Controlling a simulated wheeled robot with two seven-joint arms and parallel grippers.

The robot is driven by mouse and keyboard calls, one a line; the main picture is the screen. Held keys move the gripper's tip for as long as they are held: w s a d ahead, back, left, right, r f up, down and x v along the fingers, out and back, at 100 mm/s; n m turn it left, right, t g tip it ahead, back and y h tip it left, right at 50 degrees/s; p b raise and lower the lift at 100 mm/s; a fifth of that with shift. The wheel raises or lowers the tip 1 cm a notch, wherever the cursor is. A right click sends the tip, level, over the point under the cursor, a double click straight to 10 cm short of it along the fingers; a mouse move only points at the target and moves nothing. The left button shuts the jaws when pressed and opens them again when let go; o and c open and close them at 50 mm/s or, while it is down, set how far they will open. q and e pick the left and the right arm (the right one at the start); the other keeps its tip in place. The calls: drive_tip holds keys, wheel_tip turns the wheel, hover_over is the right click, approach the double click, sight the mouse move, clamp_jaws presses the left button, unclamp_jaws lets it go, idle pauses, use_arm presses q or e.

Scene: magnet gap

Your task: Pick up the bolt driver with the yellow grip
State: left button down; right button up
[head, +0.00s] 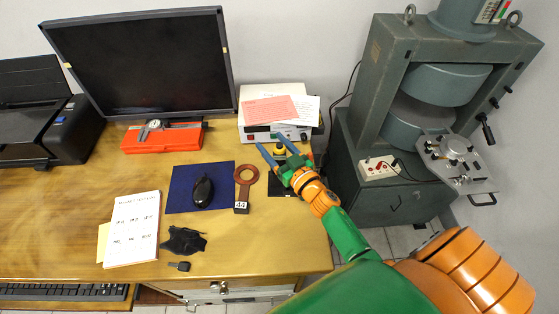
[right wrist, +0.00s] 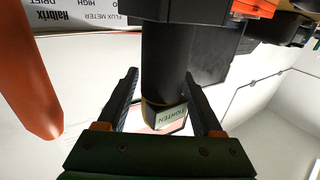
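The bolt driver with the yellow grip (head: 279,149) shows as a small yellow and black shape on the right part of the desk, in front of the white meter box. My right gripper (head: 270,145) reaches in over it, with its two blue fingers apart on either side. In the right wrist view a black cylinder with a yellowish edge and a "TIGHTEN" label, seemingly the driver (right wrist: 165,60), stands between the fingers (right wrist: 160,74). I see no clear grip on it. Much of the driver is hidden by the fingers. My left gripper is out of view.
The meter box (head: 243,130) with papers on top stands just behind. A grey press (head: 365,100) stands right of the desk.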

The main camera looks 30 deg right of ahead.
clamp_jaws()
drive_tip(key=shift+r, duration=0.1)
wheel_tip(320, 180, up, 10)
drive_tip(key=p, duration=0.4)
drive_tip(key=shift+p, duration=0.35)
